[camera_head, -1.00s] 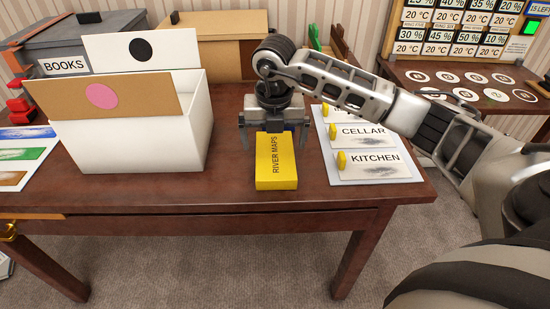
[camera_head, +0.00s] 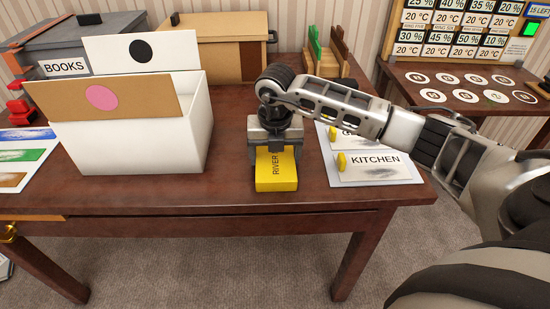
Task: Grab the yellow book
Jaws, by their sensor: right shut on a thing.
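The yellow book (camera_head: 277,182) lies flat on the brown wooden table, near its front edge. Its lettering starts with "RIVER"; the rest is covered by my gripper. My right gripper (camera_head: 274,160) comes down from above over the book's far part and is shut on it, one finger on each side. The book appears to still rest on the tabletop. My left gripper is not in view.
A white box (camera_head: 188,140) with upright cards stands left of the book. A white board with labelled cards (camera_head: 375,182) lies close on the right, under my arm. A grey BOOKS box (camera_head: 85,45) and a tan box (camera_head: 215,48) stand behind. Bare tabletop lies around the book.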

